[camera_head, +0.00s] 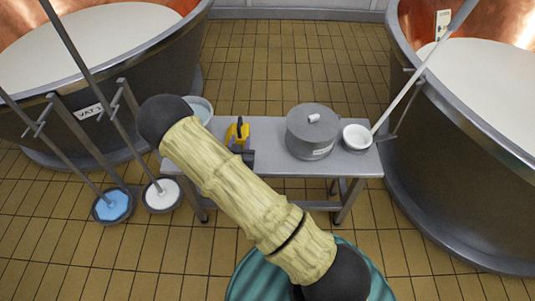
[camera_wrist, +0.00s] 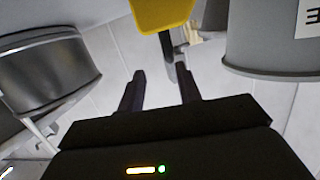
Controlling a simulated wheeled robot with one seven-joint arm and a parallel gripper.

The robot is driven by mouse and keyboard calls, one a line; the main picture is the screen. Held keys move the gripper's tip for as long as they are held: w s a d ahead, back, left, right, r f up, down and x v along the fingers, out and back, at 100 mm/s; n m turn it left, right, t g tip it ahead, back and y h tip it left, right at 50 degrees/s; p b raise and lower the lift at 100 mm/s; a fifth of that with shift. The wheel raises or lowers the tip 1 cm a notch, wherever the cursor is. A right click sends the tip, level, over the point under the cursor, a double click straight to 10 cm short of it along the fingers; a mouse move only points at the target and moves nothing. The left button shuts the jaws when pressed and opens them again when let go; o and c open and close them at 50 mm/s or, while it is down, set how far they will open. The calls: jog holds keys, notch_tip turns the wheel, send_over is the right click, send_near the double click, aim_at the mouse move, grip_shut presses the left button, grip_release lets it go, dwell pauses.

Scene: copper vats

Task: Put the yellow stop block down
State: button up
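The yellow stop block (camera_head: 233,134) is at the left part of the metal bench (camera_head: 269,125), with a dark part at its upper right. In the wrist view the yellow block (camera_wrist: 160,14) is at the top, beyond my fingertips and apart from them. My gripper (camera_head: 246,158) is over the bench's front edge, close to the block. In the wrist view its two dark fingers (camera_wrist: 160,73) are spread, with nothing between them. The block's underside contact is not clear.
A grey lidded pot (camera_head: 312,132) stands right of the block, and a white bowl (camera_head: 357,138) with a long handle is beside it. A metal bowl (camera_head: 199,108) is at the bench's left end. Copper vats (camera_head: 475,150) flank the bench. Bare bench shows between block and pot.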

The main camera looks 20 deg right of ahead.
jog(key=s+d+r+n+g+y, duration=0.2)
jog(key=s+d+r+g, duration=0.1)
jog(key=s+r+g, duration=0.3)
jog(key=s+d+r+n+g+y, duration=0.2)
jog(key=s+r+g, duration=0.4)
jog(key=s+r, duration=0.4)
jog(key=s+d+y, duration=0.1)
jog(key=s, duration=0.4)
jog(key=shift+n+y, duration=0.3)
jog(key=shift+n, duration=0.1)
jog(key=shift+o, duration=0.5)
